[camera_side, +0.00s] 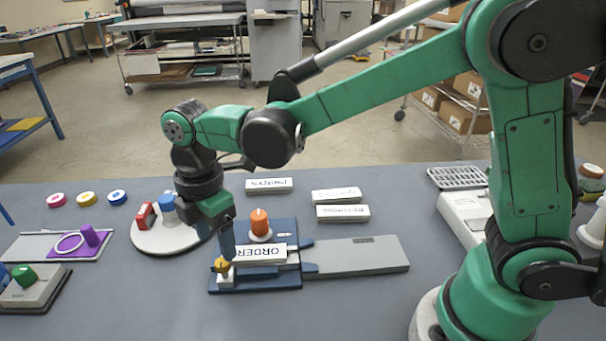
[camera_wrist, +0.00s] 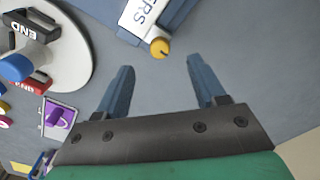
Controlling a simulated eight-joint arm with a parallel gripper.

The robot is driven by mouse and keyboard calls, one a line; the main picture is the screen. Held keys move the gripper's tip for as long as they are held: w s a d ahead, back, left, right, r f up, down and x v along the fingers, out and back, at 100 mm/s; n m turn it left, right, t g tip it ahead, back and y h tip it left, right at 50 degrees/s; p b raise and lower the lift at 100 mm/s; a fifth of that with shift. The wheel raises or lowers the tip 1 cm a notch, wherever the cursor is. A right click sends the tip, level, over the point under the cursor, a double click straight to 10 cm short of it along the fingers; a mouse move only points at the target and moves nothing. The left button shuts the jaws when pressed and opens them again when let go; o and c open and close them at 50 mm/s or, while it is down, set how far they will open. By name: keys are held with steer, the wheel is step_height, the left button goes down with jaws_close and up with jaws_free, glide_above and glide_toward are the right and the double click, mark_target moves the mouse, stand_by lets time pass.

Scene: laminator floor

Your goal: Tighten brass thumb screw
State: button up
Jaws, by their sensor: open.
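The plate sits on a dark blue fixture base (camera_side: 250,286). In the wrist view the brass thumb screw (camera_wrist: 159,49) shows just beyond my fingertips, roughly centred between them. My gripper (camera_wrist: 161,68) is open with nothing between its blue fingers. In the side view my gripper (camera_side: 228,246) points down close above the screw; its near finger partly overlaps that area. I cannot tell whether it touches the screw.
An orange knob (camera_side: 260,223) stands on the fixture behind the plate, and a grey slide (camera_side: 365,255) extends right. A round white stand (camera_side: 165,240) with red and blue handles is close on the left. Loose white label plates (camera_side: 342,213) lie behind.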

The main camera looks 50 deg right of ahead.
mark_target(221, 262)
steer(key=shift+f, duration=2.2)
jaws_close()
